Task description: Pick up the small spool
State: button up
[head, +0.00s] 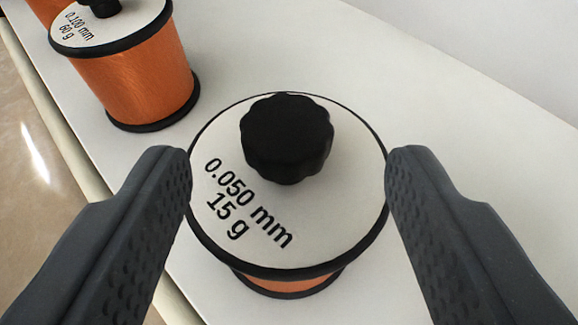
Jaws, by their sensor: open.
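A spool (222,236) labelled "0.050 mm 15 g" stands upright on the white surface in the middle of the head view. It has a white top disc with a black rim, a black scalloped knob (287,135) on top and a strip of orange winding (290,283) showing below. My gripper (288,175) is open, with one dark grey finger on the left and one on the right of the spool's top disc. The fingertips appear close to the rim; I cannot tell whether they touch it. Most of the spool's body is hidden under its top disc.
A larger orange spool (135,85) labelled "0.100 mm 60 g" stands at the upper left, with part of another orange thing (42,10) behind it. The white surface (400,90) is clear to the right. Its edge (62,140) runs down the left, above a brownish floor (35,195).

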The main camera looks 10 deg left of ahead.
aim_at(291, 142)
jog(key=b+x, duration=0.1)
jog(key=x, duration=0.2)
jog(key=shift+w+f, duration=0.1)
jog(key=shift+w, duration=0.15)
grip_shut()
dwell(1.2)
